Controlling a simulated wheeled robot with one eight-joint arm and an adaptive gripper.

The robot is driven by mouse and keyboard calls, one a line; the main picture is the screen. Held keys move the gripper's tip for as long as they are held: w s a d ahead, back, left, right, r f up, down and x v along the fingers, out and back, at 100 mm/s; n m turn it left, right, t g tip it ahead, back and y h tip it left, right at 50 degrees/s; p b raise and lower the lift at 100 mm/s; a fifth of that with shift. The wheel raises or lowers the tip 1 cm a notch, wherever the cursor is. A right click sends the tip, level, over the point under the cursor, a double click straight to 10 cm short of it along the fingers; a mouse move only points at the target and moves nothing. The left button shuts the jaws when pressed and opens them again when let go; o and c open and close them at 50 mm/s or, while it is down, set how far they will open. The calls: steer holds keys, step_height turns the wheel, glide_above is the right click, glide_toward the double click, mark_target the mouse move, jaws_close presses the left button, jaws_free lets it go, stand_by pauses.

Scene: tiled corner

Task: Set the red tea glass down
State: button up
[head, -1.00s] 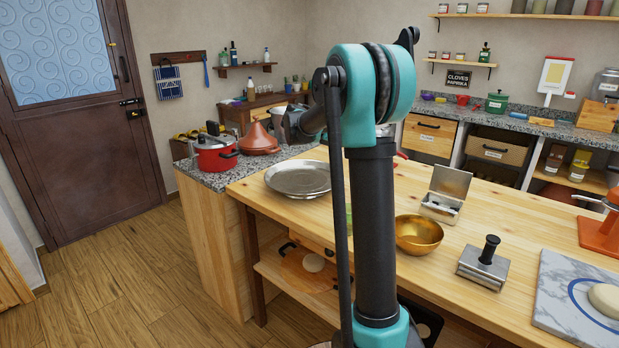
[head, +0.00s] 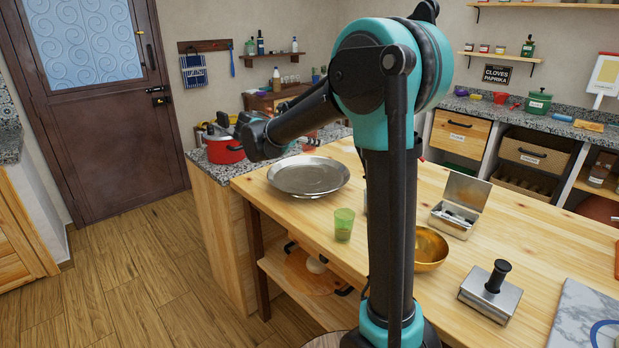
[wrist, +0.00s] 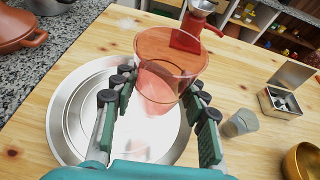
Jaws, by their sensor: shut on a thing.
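The red tea glass (wrist: 172,62) is clear and red-tinted, and shows at the top middle of the wrist view. My gripper (wrist: 160,84) is shut on it, with a finger on each side. A round silver tray (wrist: 72,112) lies behind and below the fingers on the wooden table. In the wrist view the glass overlaps the tray's far edge and the wood past it; I cannot tell the gap under it. The tray also shows in the head view (head: 308,177). There, I cannot make out the glass or the fingers clearly.
A grey glass (wrist: 240,122) stands right of the tray. A green glass (head: 344,224) stands near the table's front edge. An open metal tin (head: 460,205), a brass bowl (head: 432,248) and a metal press (head: 492,285) are farther right. A red-orange device (wrist: 190,32) stands beyond the glass.

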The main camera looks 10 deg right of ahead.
mark_target(309, 187)
step_height(309, 187, down, 13)
steer(key=shift+f, duration=0.2)
stand_by(0.3)
steer(key=shift+f, duration=0.15)
steer(key=o, duration=1.2)
steer(key=shift+s+a+r, duration=0.15)
steer(key=shift+a+r, duration=0.05)
steer(key=shift+r, duration=0.05)
steer(key=v, duration=1.1)
steer(key=shift+s, duration=0.15)
steer(key=shift+a+r, duration=0.1)
steer(key=shift+a, duration=0.05)
